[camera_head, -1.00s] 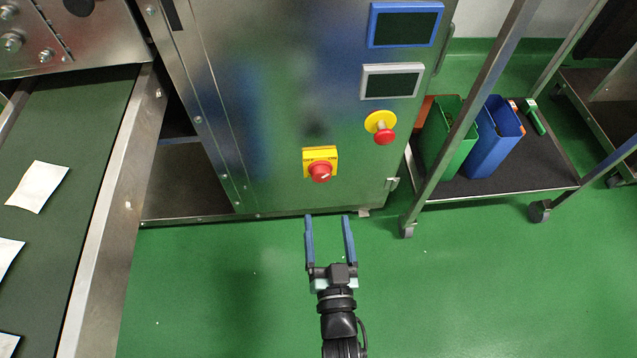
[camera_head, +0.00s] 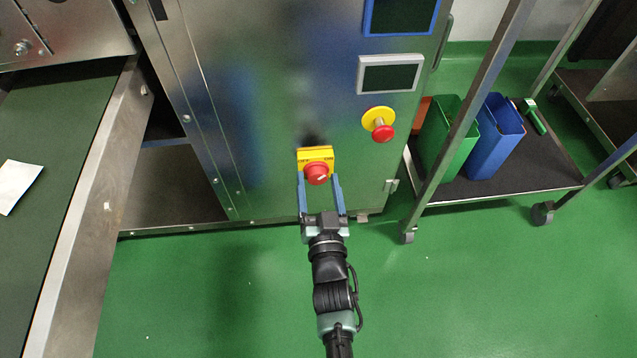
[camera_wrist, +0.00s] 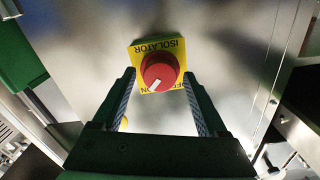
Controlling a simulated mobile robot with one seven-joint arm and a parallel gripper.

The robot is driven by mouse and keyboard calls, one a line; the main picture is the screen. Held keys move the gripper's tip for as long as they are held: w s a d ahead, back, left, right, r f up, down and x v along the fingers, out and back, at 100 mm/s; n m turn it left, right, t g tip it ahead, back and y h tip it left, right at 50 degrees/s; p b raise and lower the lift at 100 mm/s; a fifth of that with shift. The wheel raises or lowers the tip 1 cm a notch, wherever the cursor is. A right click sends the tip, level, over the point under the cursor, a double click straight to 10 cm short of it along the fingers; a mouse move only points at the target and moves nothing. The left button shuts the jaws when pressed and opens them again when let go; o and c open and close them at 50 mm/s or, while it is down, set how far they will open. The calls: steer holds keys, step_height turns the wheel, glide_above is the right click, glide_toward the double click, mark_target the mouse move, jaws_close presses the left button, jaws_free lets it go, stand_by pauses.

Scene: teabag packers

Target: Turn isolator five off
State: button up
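The isolator is a red rotary knob (camera_head: 316,174) on a yellow plate (camera_head: 316,154), mounted on the front of a steel cabinet. In the wrist view the red knob (camera_wrist: 160,71) has a white pointer mark slanting down and to the left, and the yellow plate (camera_wrist: 139,48) reads "ISOLATOR" with "OFF" and "ON" partly hidden by the knob. My gripper (camera_head: 319,177) is open, with its two blue fingers on either side of the knob in the head view. In the wrist view my gripper (camera_wrist: 160,80) has fingertips flanking the knob with gaps on both sides. I cannot tell whether they touch the plate.
A red emergency button on yellow (camera_head: 381,124) sits right of the isolator, below a grey-framed screen (camera_head: 390,58). A trolley with green bin (camera_head: 447,140) and blue bin (camera_head: 494,140) stands at right. Green floor is clear.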

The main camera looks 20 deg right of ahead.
jaws_close()
steer(key=shift+n, duration=0.3)
steer(key=n+b, duration=0.1)
steer(key=n, duration=0.3)
steer(key=n+b, duration=0.1)
steer(key=n, duration=0.4)
steer(key=shift+f, duration=0.1)
steer(key=n+b, duration=0.2)
steer(key=n, duration=0.2)
steer(key=shift+a, duration=0.1)
steer(key=shift+n+b, duration=0.5)
steer(key=shift+n, duration=1.6)
steer(key=shift+o, duration=0.9)
jaws_free()
